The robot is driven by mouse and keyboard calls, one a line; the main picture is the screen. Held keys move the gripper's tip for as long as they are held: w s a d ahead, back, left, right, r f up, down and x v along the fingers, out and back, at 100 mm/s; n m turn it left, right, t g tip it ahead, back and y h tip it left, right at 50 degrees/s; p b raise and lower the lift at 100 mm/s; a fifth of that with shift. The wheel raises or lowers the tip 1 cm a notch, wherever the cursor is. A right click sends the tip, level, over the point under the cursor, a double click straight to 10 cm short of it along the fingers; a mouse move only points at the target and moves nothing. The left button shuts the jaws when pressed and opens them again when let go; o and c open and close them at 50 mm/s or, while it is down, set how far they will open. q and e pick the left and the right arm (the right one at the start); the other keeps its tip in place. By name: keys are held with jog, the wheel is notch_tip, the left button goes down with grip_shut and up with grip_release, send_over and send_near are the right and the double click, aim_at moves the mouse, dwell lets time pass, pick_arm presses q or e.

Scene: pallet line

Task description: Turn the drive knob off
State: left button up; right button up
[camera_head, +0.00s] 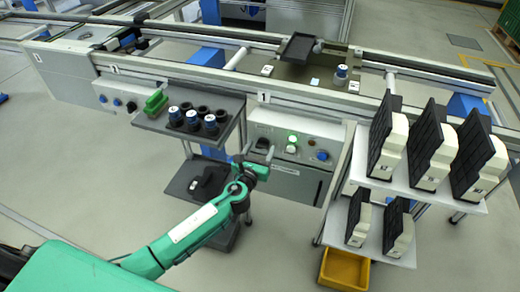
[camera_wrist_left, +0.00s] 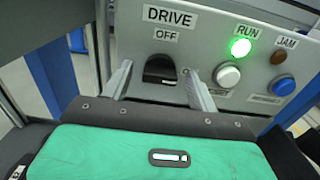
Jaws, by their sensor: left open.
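The black drive knob (camera_wrist_left: 160,68) is on the grey control panel (camera_wrist_left: 225,30) in the left wrist view, under the labels DRIVE and OFF. Its pointing direction is hard to tell. In the head view the knob (camera_head: 262,143) is small and dark at the panel's left. My left gripper (camera_wrist_left: 159,74) is open, one finger to each side of the knob. Contact with the knob cannot be made out. In the head view the left gripper (camera_head: 260,156) is in front of the panel. My right gripper is not in view.
The RUN light (camera_wrist_left: 240,47) glows green right of the knob, above a white button (camera_wrist_left: 227,76). A blue button (camera_wrist_left: 283,85) is farther right. A shelf with cups (camera_head: 222,116) stands left of the gripper. A rack with black-faced parts (camera_head: 430,190) stands right.

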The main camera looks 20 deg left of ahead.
pick_arm(q)
jog(key=shift+w, duration=0.15)
jog(key=shift+c, duration=0.2)
jog(key=c, duration=1)
jog(key=shift+o, duration=0.2)
